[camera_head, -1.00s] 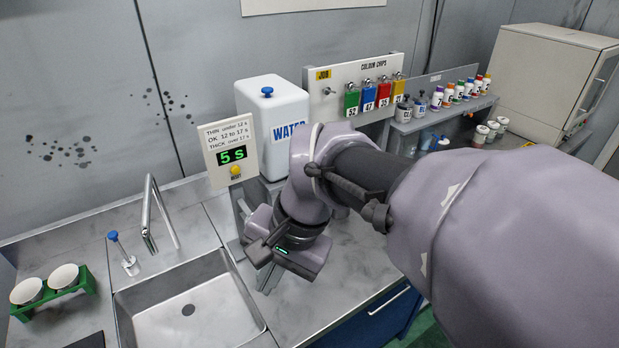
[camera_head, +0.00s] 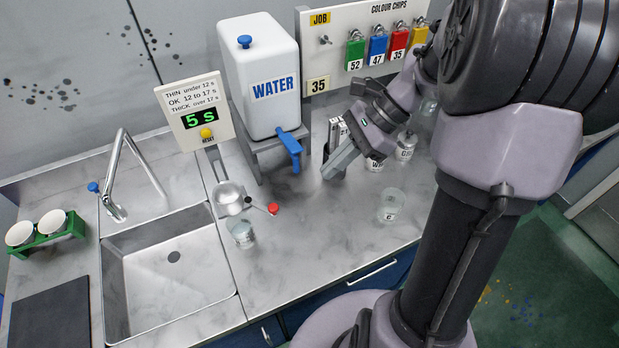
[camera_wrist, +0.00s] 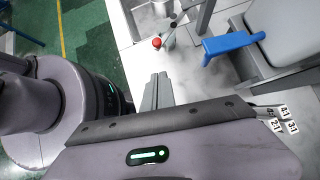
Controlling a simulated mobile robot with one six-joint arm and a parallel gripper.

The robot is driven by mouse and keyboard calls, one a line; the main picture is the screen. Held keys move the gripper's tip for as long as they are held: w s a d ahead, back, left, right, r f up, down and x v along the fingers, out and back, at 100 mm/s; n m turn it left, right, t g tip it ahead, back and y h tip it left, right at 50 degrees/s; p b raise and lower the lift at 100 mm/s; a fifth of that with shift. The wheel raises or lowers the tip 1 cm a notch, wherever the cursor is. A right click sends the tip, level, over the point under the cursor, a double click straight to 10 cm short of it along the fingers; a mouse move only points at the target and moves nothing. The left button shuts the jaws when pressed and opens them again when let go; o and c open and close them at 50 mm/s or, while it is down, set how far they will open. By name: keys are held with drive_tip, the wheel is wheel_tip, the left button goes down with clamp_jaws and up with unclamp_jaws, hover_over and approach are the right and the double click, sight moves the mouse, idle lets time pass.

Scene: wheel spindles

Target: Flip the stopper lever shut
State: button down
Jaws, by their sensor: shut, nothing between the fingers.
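The stopper lever is a thin dark rod with a red knob (camera_head: 273,208), sticking out to the right of a small metal cup (camera_head: 228,194) below the timer panel. The red knob also shows in the wrist view (camera_wrist: 157,43), beyond my fingertips. My gripper (camera_head: 328,173) is shut and empty, to the right of the red knob and clear of it, near the blue tap handle. Its closed fingers also show in the wrist view (camera_wrist: 160,78). A clear beaker (camera_head: 241,233) stands below the cup.
The blue tap handle (camera_head: 290,147) of the water tank (camera_head: 262,75) projects between my gripper and the cup. Another clear beaker (camera_head: 391,205) and small tins (camera_head: 404,148) stand to the right. The timer (camera_head: 197,115) reads 5 s.

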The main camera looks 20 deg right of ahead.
drive_tip(key=a+r+b+x, duration=0.1)
drive_tip(key=b+x, duration=0.3)
drive_tip(key=x, duration=0.7)
drive_tip(key=shift+w+a, duration=0.2)
drive_tip(key=shift+a, duration=0.45)
